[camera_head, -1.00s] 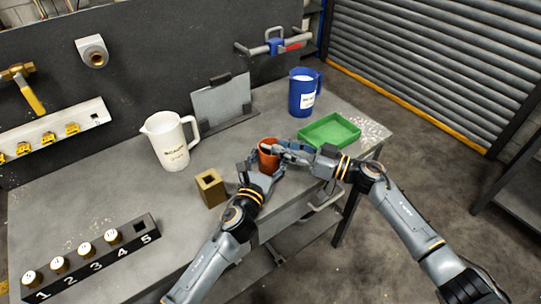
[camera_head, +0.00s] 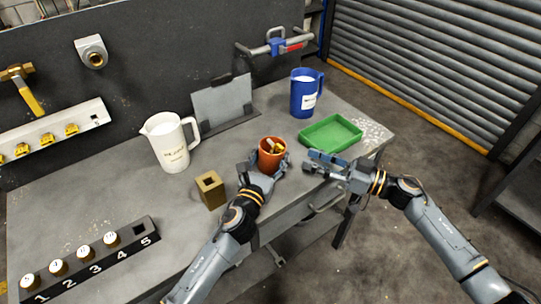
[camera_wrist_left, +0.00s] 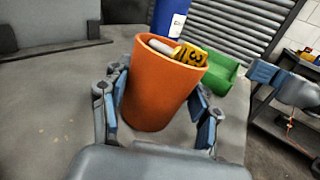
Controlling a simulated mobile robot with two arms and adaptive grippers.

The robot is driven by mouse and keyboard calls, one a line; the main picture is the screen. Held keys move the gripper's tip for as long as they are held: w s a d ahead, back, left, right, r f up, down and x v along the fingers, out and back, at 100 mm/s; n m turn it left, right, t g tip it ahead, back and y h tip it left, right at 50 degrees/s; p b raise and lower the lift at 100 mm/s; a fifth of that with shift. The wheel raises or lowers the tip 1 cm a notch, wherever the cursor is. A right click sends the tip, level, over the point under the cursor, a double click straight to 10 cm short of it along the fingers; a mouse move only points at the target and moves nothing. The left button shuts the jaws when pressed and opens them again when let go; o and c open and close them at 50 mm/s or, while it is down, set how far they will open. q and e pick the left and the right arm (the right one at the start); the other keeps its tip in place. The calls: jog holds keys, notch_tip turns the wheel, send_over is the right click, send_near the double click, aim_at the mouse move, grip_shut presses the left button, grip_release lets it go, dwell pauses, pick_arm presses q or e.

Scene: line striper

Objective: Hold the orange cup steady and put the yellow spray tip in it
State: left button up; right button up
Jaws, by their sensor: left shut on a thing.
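The orange cup (camera_head: 271,158) stands upright near the front edge of the workbench; it fills the middle of the left wrist view (camera_wrist_left: 155,88). My left gripper (camera_head: 268,167) is shut around the cup, with a finger on each side of it. The yellow spray tip (camera_wrist_left: 190,56) lies tilted inside the cup with a light grey piece beside it, its marked end at the rim. Its lower part is hidden by the cup wall. My right gripper (camera_head: 313,162) is to the right of the cup, apart from it, with its fingers spread and nothing between them.
A green tray (camera_head: 330,133) and a blue pitcher (camera_head: 305,94) stand behind and right. A white pitcher (camera_head: 170,142), a brass-coloured block (camera_head: 210,190) and a numbered rack (camera_head: 90,262) are to the left. More yellow tips (camera_head: 47,138) sit on a wall shelf.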

pick_arm(q)
jog(key=o, duration=1.2)
pick_arm(e)
jog(key=shift+r, duration=0.1)
pick_arm(q)
jog(key=shift+s+f, duration=0.1)
jog(key=v, duration=1.2)
